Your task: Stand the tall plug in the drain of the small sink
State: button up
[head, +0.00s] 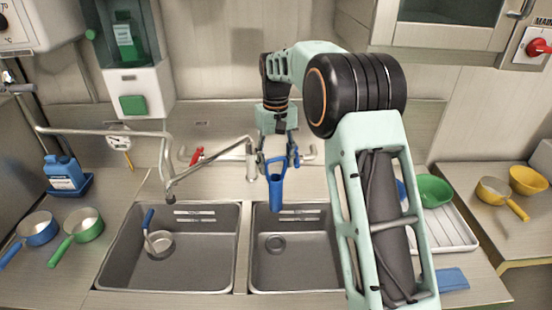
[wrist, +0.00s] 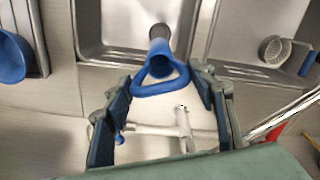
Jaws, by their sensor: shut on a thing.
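The tall plug is blue with a looped handle, and it hangs upright in the head view (head: 275,192). The small sink (head: 295,262) is the right steel basin in the head view, partly hidden by my arm. Its round drain (head: 275,243) shows on the floor, below the plug in the picture. The plug is above the sink's back edge, apart from the drain.
The larger left basin (head: 190,265) holds a strainer with a blue handle (head: 158,241). Tap pipes (head: 150,134) with a red lever (head: 197,155) run behind the sinks. A rack (head: 460,232) with a green bowl (head: 434,190) stands at right. Pans (head: 83,225) sit at left.

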aim_at(276, 178)
jog(key=shift+f, duration=3.65)
jog(key=shift+f+b, duration=4)
jog(key=shift+f, duration=2.05)
jog(key=shift+f+b, duration=0.4)
jog(key=shift+f, duration=0.25)
jog(key=o, duration=1.8)
jog(key=shift+r, duration=0.1)
notch_tip(276, 178, up, 12)
jog(key=shift+f, duration=0.1)
